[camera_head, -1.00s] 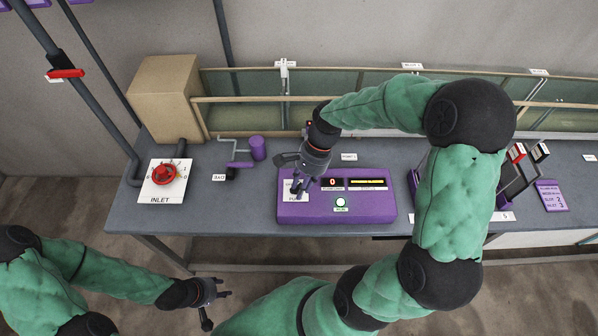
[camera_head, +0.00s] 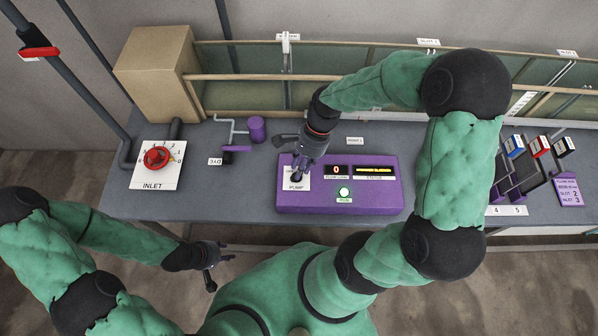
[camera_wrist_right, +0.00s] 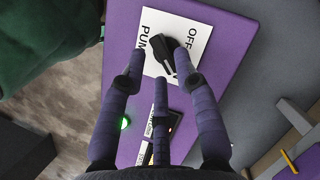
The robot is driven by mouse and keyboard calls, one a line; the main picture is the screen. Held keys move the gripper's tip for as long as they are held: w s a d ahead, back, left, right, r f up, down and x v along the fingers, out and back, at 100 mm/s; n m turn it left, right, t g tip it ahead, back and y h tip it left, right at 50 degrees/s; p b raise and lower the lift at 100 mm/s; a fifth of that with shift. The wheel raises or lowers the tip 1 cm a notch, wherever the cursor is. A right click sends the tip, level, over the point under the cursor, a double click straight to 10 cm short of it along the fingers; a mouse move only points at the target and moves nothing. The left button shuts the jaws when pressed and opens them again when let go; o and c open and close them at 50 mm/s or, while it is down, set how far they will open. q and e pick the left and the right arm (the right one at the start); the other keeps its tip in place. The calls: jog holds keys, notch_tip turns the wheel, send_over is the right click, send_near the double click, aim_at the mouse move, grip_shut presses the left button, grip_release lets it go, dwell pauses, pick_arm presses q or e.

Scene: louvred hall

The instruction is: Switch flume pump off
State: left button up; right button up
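The purple control panel (camera_head: 385,197) sits on the grey bench, with a white PUMP label (camera_head: 296,185) at its left. My right gripper (camera_head: 298,170) points down over that label. In the right wrist view, the black pump knob (camera_wrist_right: 168,58) stands on the white plate marked PUMP and OFF. My right gripper's fingers (camera_wrist_right: 160,58) are spread around the knob, the right finger close to or touching it and a gap on the left. The panel shows a red 0 (camera_head: 336,170) and a lit green button (camera_head: 344,193). My left gripper (camera_head: 220,270) is open and empty, in front of the bench.
A red INLET valve (camera_head: 157,157) on a white plate lies at the left of the bench. A purple lever fitting (camera_head: 238,150) stands between it and the panel. The glass flume (camera_head: 240,97) runs along the back. Slotted purple holders (camera_head: 510,180) stand at the right.

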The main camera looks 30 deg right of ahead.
jog(key=shift+x, duration=1.2)
grip_shut()
